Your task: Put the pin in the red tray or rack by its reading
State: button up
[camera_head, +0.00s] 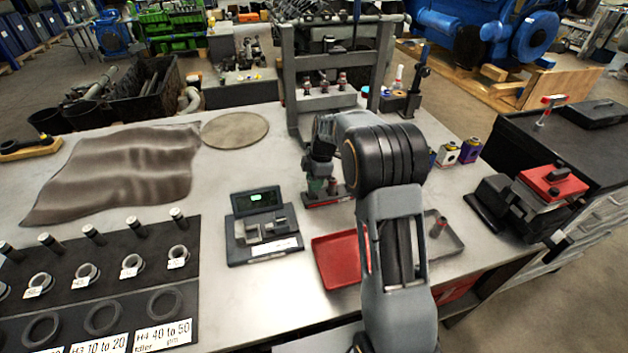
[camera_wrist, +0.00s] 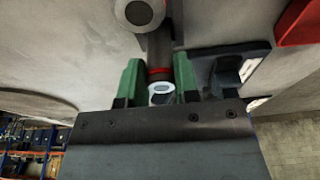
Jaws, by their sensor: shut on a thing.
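My gripper (camera_wrist: 158,85) is shut on a dark pin (camera_wrist: 160,50) with a red band and a pale ring at its near end. The pin lies between the green fingers in the wrist view. In the head view my gripper (camera_head: 318,184) is beyond the gauge, above a small red-based stand (camera_head: 325,200), and partly hidden by my arm. The red tray (camera_head: 337,262) is in front of it, partly covered by my arm. The gauge (camera_head: 262,228) has a green display, too small to read. The labelled black rack (camera_head: 100,235) at left holds several pins and rings.
A grey tray (camera_head: 458,246) with an upright part in it is right of my arm. A brown cloth (camera_head: 120,170) and a round disc (camera_head: 235,130) lie at the back left. A grey press frame (camera_head: 290,75) stands behind my gripper. Bare table shows between cloth and gauge.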

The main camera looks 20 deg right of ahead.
jog(key=shift+f, duration=0.15)
jog(key=shift+f+b, duration=0.3)
jog(key=shift+b, duration=0.2)
jog(key=o, duration=1.1)
jog(key=shift+c, duration=0.2)
jog(key=shift+o, duration=0.5)
jog(key=o, duration=0.3)
jog(key=shift+r, duration=0.15)
